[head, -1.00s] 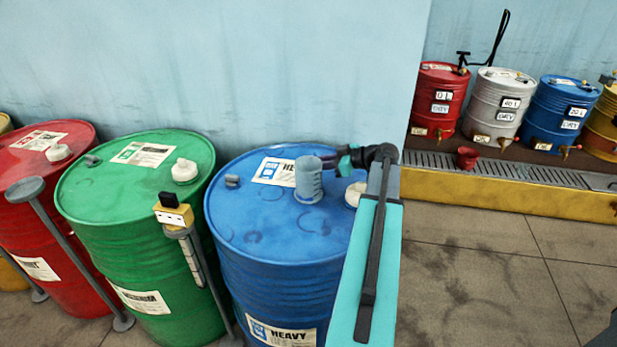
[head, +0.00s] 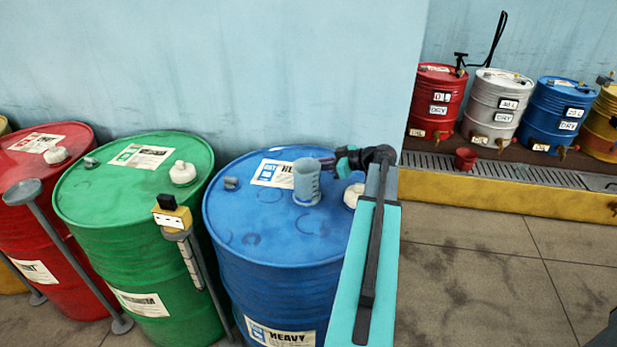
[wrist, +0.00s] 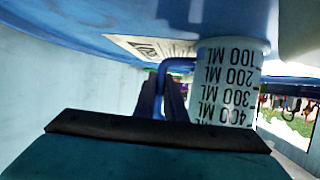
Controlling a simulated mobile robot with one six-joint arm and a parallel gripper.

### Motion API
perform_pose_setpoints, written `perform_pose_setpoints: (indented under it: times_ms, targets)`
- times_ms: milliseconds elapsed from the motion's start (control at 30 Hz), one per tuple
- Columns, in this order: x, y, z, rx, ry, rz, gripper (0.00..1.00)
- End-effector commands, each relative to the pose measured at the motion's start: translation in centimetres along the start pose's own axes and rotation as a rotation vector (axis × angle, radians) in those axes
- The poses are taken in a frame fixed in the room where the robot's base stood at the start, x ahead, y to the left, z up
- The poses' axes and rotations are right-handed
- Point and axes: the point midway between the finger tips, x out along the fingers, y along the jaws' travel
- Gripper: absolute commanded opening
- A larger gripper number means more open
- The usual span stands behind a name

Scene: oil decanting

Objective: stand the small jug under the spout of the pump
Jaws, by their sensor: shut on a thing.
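A pale blue measuring jug (head: 307,183) is upright on or just above the lid of the blue drum (head: 250,215). The wrist view shows the jug (wrist: 224,85) upside down, with black ML marks. My gripper (head: 335,163) is at the jug's right side in the head view. In the wrist view my gripper (wrist: 168,100) is shut on the jug's blue handle. A black pump-like fitting with a tall lever (head: 497,40) stands behind the small drums at the right. Its spout cannot be made out.
Green (head: 135,205) and red (head: 60,215) drums stand left of the blue one. A dipstick-like post with a yellow-black top (head: 172,213) stands in front of the green drum. A red cup (head: 465,158) sits by the grating (head: 510,169). The floor at right is clear.

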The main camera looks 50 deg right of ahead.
Motion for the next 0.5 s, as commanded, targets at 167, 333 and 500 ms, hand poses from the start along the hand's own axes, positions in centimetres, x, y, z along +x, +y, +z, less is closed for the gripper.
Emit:
perform_pose_setpoints:
  times_ms: [167, 333, 500]
  targets:
    - [-0.1, 0.0, -0.1, 0.000, 0.001, 0.000, 0.00]
    - [-0.3, 0.0, -0.7, -0.001, 0.001, 0.000, 0.00]
    - [-0.7, 0.0, -1.7, -0.002, 0.001, 0.000, 0.00]
